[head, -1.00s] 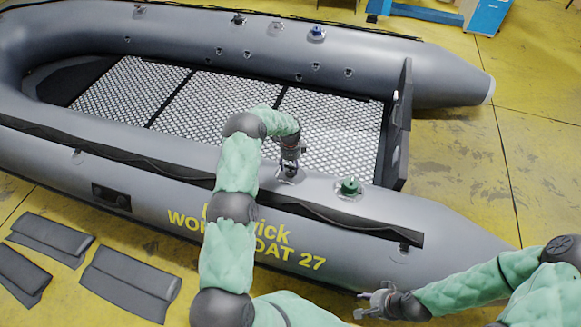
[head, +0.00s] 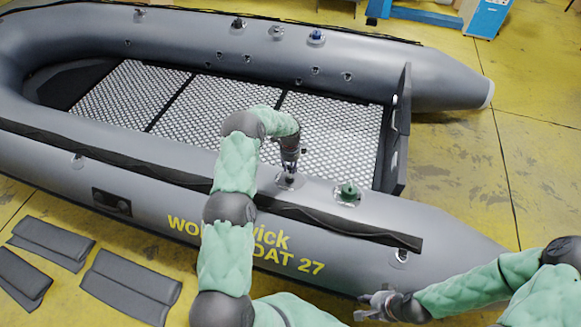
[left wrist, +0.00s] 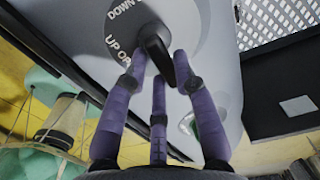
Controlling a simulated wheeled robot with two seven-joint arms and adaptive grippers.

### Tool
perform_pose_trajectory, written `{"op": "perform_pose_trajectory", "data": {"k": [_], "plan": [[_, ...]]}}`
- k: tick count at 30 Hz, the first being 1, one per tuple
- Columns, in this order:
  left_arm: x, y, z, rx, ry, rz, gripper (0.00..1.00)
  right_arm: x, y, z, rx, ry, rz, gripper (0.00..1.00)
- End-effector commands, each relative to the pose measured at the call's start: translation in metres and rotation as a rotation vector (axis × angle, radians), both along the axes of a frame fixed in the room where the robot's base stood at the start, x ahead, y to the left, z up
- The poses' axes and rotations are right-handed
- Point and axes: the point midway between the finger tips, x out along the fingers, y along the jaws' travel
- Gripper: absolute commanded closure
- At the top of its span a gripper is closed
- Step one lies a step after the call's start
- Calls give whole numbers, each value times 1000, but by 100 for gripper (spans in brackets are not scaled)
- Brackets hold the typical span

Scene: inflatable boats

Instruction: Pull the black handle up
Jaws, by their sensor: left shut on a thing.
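The black handle (left wrist: 154,46) stands at the middle of a round grey disc lettered "DOWN" and "UP", with the rest partly hidden. The disc (head: 288,181) lies on top of the boat's near tube in the head view. My left gripper (head: 288,175) points down at it. In the left wrist view, the fingers of my left gripper (left wrist: 156,66) are shut around the handle, which looks tilted in that view. My right gripper (head: 368,306) is open and empty, low beside the boat's near side.
The grey inflatable boat (head: 140,160) fills most of the head view. A green-capped valve (head: 348,193) sits right of the disc. Dark folded pads (head: 130,285) lie on the yellow floor at lower left. A blue cabinet (head: 488,17) stands at the back right.

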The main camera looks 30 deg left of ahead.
Motion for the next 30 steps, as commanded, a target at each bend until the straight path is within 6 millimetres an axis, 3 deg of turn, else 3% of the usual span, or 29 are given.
{"op": "perform_pose_trajectory", "data": {"k": [7, 8, 10, 22, 26, 30], "plan": [[3, 1, 5, 2, -8, 4, 100, 0, 0, 0, 0, 1, 0, 60], [3, 2, 5, 2, -8, 4, 67, 0, 0, 0, 0, 1, 0, 60], [3, 2, 5, 2, -9, 4, 48, 0, 0, 0, 0, 1, 0, 60], [2, 1, 7, 1, -6, 2, 48, 0, 0, 0, 0, 1, 0, 60], [3, 1, 21, 2, -8, 1, 48, 0, 0, 0, 0, 1, 0, 60], [3, 1, 48, 2, -9, 2, 48, 0, 0, 0, 0, 1, 0, 60]]}}
